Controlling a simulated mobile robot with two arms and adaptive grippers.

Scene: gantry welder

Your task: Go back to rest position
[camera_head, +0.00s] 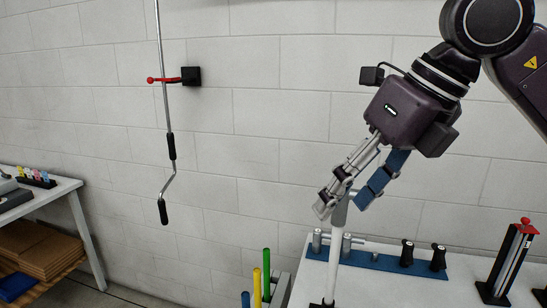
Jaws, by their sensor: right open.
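My right gripper (343,205) comes in from the upper right on my dark purple and black arm. It points down and to the left, with one silver finger and one blue finger spread apart. It is open. The top of a pale upright post (334,255) shows between or just behind the fingertips; I cannot tell whether they touch it. My left gripper and left arm are not in view.
A white table (420,290) lies below my right gripper, with a blue holder (375,262) of tools and a red-topped black stand (508,262). A crank rod (168,120) hangs by the wall. Coloured tubes (266,275) stand at bottom centre. Another table (55,190) is left.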

